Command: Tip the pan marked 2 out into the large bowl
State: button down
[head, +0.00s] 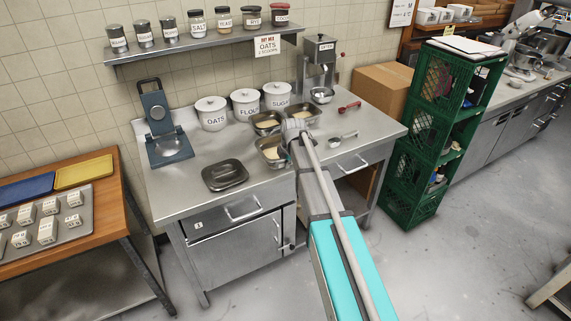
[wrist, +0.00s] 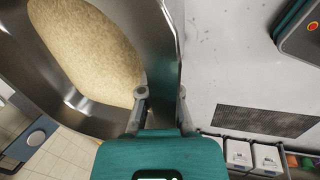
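Three metal pans with pale contents stand on the steel table in the head view: a back left pan (head: 267,123), a back right pan (head: 301,115) and a front pan (head: 270,154). I cannot read a number on any of them. My gripper (wrist: 162,98) has one finger inside and one outside the wall of a pan (wrist: 161,35), close together on its rim. My arm hides the front pan's right end in the head view. A bowl (head: 528,61) by the mixer at the far right is only partly clear.
White canisters (head: 211,113) line the back. Green crates (head: 433,118) stand beyond the table. The floor is open.

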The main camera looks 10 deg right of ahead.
jog(key=shift+s+r+y, duration=0.2)
jog(key=shift+s+y, duration=0.2)
jog(key=shift+s+a+r+g+y+p, duration=0.1)
jog(key=shift+a+r+g+y+p, duration=0.25)
jog(key=shift+r+y+p, duration=0.35)
